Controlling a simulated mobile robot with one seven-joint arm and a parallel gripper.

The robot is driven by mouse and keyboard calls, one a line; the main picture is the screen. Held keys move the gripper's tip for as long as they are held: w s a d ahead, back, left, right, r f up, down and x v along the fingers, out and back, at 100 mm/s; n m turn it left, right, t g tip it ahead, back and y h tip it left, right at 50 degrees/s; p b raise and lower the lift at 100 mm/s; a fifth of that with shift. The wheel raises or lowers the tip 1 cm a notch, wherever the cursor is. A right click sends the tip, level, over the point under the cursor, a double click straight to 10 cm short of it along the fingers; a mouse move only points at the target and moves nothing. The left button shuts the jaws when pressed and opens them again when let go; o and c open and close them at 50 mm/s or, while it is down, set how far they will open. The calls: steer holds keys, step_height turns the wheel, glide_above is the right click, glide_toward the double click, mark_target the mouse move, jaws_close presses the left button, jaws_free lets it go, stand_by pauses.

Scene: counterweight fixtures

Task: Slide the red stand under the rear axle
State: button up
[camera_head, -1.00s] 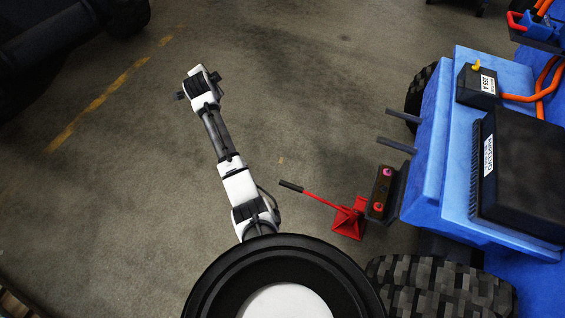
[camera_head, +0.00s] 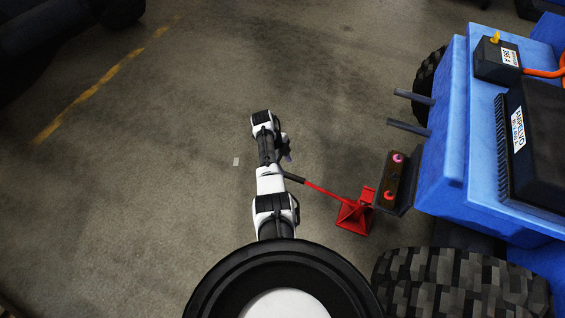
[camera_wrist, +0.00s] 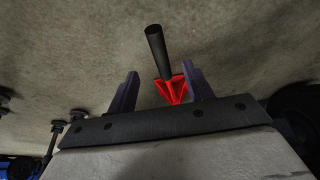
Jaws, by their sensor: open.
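The red stand (camera_head: 355,217) is on the floor beside the rear of the blue vehicle. Its red bar with a black handle (camera_head: 293,178) points left toward my arm. In the wrist view the red stand (camera_wrist: 172,90) shows between my fingers, and the black handle (camera_wrist: 158,52) rises ahead of it. My gripper (camera_wrist: 159,88) is open, its two fingers apart with the handle lined up between them; whether they reach around it I cannot tell. In the head view my gripper (camera_head: 287,150) is close to the handle's end. The rear axle is not clearly visible.
The blue vehicle (camera_head: 450,185) fills the right, with two grey bars (camera_head: 409,128) and a dark hitch plate (camera_head: 396,180) sticking out above the stand. A large tyre (camera_head: 460,280) is at lower right. The floor to the left is clear.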

mark_target(289, 174)
steer(key=shift+b+x, duration=2.5)
steer(key=shift+x, duration=1.65)
jaws_close()
